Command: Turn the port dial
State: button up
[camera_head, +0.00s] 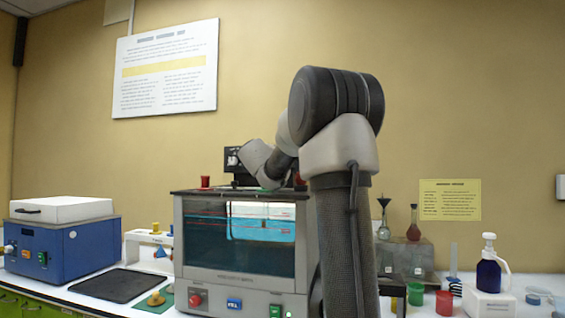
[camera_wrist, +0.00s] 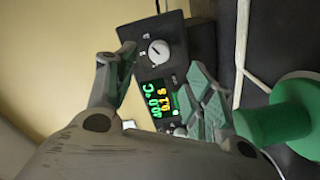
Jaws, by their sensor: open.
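A round white dial (camera_wrist: 158,51) with a dark pointer mark sits on the face of a black control box (camera_wrist: 172,32) in the wrist view. I take it as the port dial, but no label on it is readable. The box also shows in the head view (camera_head: 236,178), on top of the bath, partly behind my arm. My gripper (camera_wrist: 161,64) is open and empty, with one finger left of the dial and the other to its lower right. I cannot tell how far the fingertips are from the dial.
A lit display (camera_wrist: 158,103) on the box reads about 40.0 °C. A green flanged piece (camera_wrist: 288,125) stands close at right in the wrist view. The bath (camera_head: 240,262) has a clear front window. A red cup (camera_head: 205,182) stands on its lid. Glassware and bottles stand at right.

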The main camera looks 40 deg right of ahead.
jog(key=v, duration=0.3)
jog(key=shift+s, duration=0.1)
jog(key=shift+a, duration=0.1)
dwell(0.4)
